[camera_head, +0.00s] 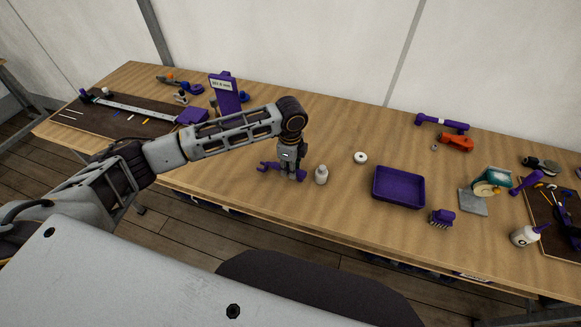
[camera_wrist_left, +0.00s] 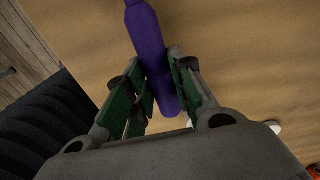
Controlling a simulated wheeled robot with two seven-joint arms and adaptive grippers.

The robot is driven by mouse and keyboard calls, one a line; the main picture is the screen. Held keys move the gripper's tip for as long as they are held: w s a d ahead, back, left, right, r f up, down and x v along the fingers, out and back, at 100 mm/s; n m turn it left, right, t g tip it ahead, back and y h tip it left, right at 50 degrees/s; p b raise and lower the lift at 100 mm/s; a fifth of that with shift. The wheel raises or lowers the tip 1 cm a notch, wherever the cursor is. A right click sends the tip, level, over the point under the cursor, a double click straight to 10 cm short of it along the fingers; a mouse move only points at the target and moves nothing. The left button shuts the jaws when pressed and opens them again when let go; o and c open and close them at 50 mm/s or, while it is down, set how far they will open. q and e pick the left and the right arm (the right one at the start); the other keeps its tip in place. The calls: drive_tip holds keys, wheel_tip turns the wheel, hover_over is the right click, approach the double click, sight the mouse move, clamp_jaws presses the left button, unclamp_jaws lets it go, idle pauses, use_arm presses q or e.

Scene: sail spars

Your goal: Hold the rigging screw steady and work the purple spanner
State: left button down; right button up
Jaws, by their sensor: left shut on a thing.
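The purple spanner (camera_head: 266,167) is near the front middle of the wooden table in the head view, its forked end to the left of my left gripper (camera_head: 288,173). In the left wrist view, a purple handle (camera_wrist_left: 150,45) runs between the green-padded fingers of my left gripper (camera_wrist_left: 157,75). The gripper is shut on it, and the fingers hide part of it. The gripper is low, close to the table top; I cannot tell whether the spanner touches the wood. I cannot make out a rigging screw for certain. My right gripper is in neither view.
A small pale bottle (camera_head: 321,174) stands just right of my left gripper. Further right are a white ring (camera_head: 360,157), a purple tray (camera_head: 399,172) and a purple brush (camera_head: 442,217). A purple upright display (camera_head: 226,95) stands behind my left arm. The table's front edge is near.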

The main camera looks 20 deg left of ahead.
use_arm(q)
drive_tip(key=shift+r+p, duration=0.7)
drive_tip(key=shift+r, duration=0.15)
drive_tip(key=shift+r+p, duration=0.5)
drive_tip(key=shift+r, duration=0.55)
